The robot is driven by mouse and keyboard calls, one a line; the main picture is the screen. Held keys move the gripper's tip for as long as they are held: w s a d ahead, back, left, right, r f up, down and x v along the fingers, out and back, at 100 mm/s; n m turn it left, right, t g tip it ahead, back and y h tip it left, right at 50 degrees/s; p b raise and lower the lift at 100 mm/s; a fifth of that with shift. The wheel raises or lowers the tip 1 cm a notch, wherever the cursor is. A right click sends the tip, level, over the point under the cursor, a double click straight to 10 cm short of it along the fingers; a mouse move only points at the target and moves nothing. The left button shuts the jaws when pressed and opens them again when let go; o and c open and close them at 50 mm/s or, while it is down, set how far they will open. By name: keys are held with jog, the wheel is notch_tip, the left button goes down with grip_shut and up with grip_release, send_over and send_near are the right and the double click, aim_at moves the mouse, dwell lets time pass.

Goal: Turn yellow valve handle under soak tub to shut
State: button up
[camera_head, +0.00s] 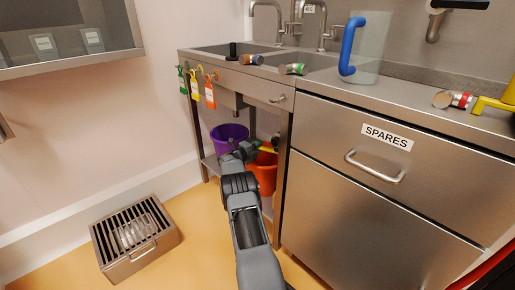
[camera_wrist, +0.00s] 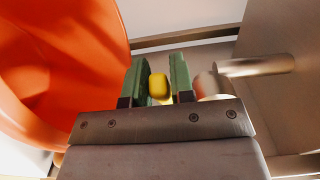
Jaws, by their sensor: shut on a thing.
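The yellow valve handle (camera_wrist: 159,86) sits between the two green fingers of my gripper (camera_wrist: 161,80) in the wrist view. My gripper is shut on it. In the head view my arm reaches in under the steel sink counter, and my gripper (camera_head: 252,147) is beside the orange bucket. A short yellow end of the handle (camera_head: 268,149) shows just past it. A grey pipe (camera_wrist: 255,67) runs to the right of the fingers. The rest of the valve is hidden behind my gripper.
The orange bucket (camera_head: 264,174) is close beside my gripper, and a purple bucket (camera_head: 229,138) stands behind left. The steel SPARES cabinet (camera_head: 370,185) bounds the right side. A slotted metal box (camera_head: 134,238) lies on the floor at left.

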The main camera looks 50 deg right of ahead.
jog(key=d, duration=0.2)
jog(key=shift+w+d, duration=0.15)
jog(key=shift+d, duration=0.2)
jog(key=shift+d, duration=0.95)
jog(key=o, duration=0.7)
jog(key=shift+o, duration=0.4)
jog(key=shift+w+a+p, duration=0.15)
jog(key=shift+a+p, duration=1.8)
jog(key=shift+a, duration=0.35)
jog(key=shift+w+a+p, duration=0.15)
jog(key=shift+a+p, duration=1.8)
jog(key=shift+a, duration=0.3)
